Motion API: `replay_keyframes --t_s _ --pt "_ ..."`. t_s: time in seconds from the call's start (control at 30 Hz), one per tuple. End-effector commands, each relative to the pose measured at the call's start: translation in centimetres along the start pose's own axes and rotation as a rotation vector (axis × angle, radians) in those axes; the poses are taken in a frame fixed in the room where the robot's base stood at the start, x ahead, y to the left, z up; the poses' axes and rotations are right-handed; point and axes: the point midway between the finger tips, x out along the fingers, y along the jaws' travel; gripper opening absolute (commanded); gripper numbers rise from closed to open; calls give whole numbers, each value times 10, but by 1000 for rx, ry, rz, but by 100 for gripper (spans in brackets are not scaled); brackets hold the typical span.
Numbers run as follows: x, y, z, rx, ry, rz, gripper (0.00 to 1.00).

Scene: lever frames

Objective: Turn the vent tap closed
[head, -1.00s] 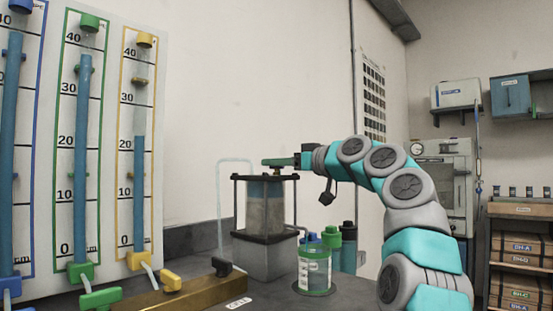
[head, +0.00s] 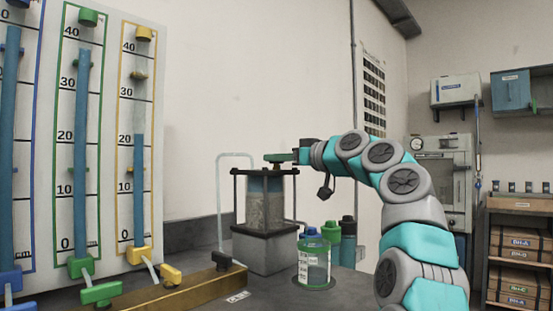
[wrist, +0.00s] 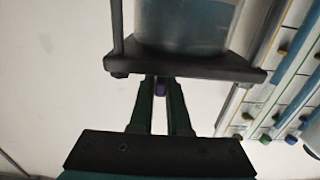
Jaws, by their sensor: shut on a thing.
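The test cell (head: 265,214) stands on the bench, a clear cylinder with grey fill between dark plates and rods. My gripper (head: 279,158) lies level just above its top plate, reaching in from the right. In the wrist view my gripper's two green fingers (wrist: 160,90) are close together. A small purple piece (wrist: 160,87), which looks like the vent tap, sits between their tips at the edge of the dark plate (wrist: 185,62). The fingers are shut on it. In the head view they hide the tap, so its turn angle cannot be told.
A tube board (head: 105,150) with coloured taps stands at the left. A brass manifold (head: 175,292) with yellow, green and black taps lies before it. A blue-capped jar (head: 313,262) and other bottles (head: 348,240) stand right of the cell. A thin tube (head: 219,190) runs beside it.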

Motion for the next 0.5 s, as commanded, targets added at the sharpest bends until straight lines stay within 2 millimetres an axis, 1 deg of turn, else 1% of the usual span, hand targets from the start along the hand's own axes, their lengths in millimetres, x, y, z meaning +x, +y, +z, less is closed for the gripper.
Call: replay_keyframes --t_s 0.27,0.5 --pt "0 0 0 1 0 7 0" --pt "0 -1 2 -1 -1 54 0"
